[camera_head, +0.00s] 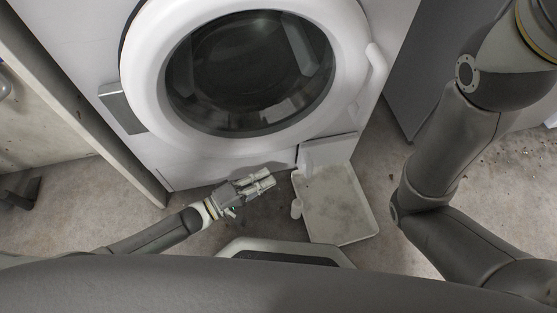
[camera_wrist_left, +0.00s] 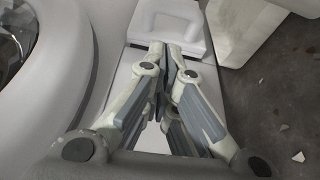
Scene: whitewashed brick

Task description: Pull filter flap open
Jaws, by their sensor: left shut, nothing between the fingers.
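A white front-loading washer carries the filter flap (camera_head: 328,150) low at its right corner. A thin dark gap shows along the flap's left edge; I cannot tell whether it stands ajar. In the left wrist view, a pale panel with a rectangular recess (camera_wrist_left: 168,20), apparently the flap, lies just beyond the fingers. My left gripper (camera_head: 268,179) is shut and empty, low in front of the washer, left of the flap. Its fingertips (camera_wrist_left: 173,52) overlap the panel's near edge in the wrist view; contact is unclear. My right arm shows at the right, but its gripper is out of view.
The washer's round door (camera_head: 250,75) is above. A grey cabinet side (camera_head: 425,75) stands right. Floor debris is scattered farther right.

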